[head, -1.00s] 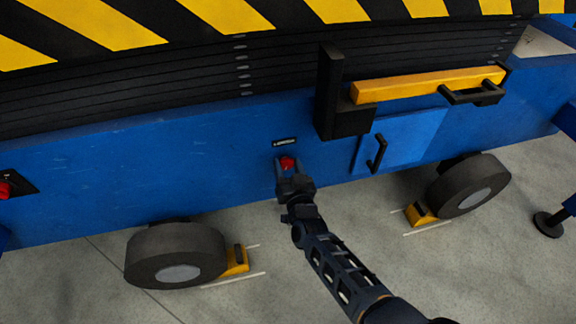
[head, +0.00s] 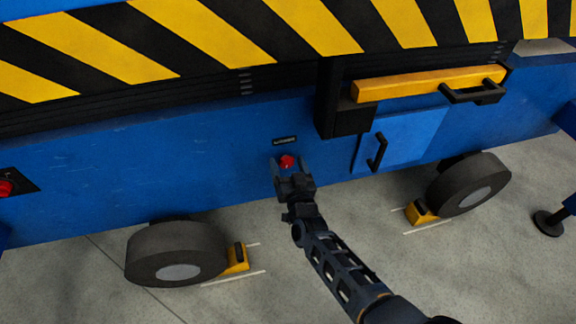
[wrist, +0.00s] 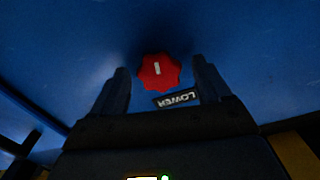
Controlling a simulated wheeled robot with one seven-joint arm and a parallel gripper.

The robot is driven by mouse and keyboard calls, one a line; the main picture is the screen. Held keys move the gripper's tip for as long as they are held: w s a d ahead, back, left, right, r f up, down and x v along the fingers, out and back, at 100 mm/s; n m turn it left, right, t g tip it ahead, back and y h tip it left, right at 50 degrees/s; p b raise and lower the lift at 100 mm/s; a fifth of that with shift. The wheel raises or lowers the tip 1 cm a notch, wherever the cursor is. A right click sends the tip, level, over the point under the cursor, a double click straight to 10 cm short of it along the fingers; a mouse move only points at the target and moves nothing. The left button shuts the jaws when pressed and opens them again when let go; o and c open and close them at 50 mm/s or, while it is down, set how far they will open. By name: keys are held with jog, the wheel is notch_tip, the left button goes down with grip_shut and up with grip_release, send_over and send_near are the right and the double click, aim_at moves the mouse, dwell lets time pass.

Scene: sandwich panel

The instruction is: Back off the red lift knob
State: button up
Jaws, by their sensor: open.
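The red lift knob (head: 287,161) sits on the blue side panel, below a small dark label (head: 285,141). My gripper (head: 290,165) is open in front of the knob. In the wrist view its two fingers stand to the left and right of the knob, with a visible gap on each side. I cannot tell how far the fingertips reach along the knob.
A striped yellow-black platform edge (head: 250,35) hangs above the panel. To the right are a yellow bar (head: 425,83) and a door with a black handle (head: 376,152). Another red knob (head: 5,187) is at far left. Chocked wheels (head: 175,253) stand on clear concrete floor.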

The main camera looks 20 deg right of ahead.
jog(key=s+a+p, duration=0.1)
jog(key=s+p, duration=0.1)
jog(key=s, duration=0.5)
jog(key=shift+s+p, duration=0.3)
jog(key=shift+s, duration=0.05)
jog(key=shift+a, duration=0.1)
jog(key=s+d+r+n+y, duration=0.1)
jog(key=s+d, duration=0.1)
jog(key=s, duration=0.7)
jog(key=s+d+r+n+y, duration=0.1)
jog(key=s, duration=0.7)
jog(key=s+r+n+g, duration=0.1)
jog(key=s+r, duration=0.3)
jog(key=s, duration=0.4)
jog(key=s+r+g, duration=0.1)
jog(key=s+r, duration=0.3)
jog(key=s, duration=0.3)
jog(key=s+a+r+n, duration=0.1)
jog(key=s+r, duration=0.4)
jog(key=r, duration=0.3)
jog(key=s+a+r, duration=0.1)
jog(key=s+r, duration=0.4)
jog(key=r, duration=0.2)
notch_tip(320, 180, up, 14)
jog(key=g+p, duration=0.1)
jog(key=p, duration=1.2)
jog(key=shift+s+r+y+p, duration=0.15)
jog(key=shift+r+y+p, duration=0.15)
jog(key=shift+y, duration=0.1)
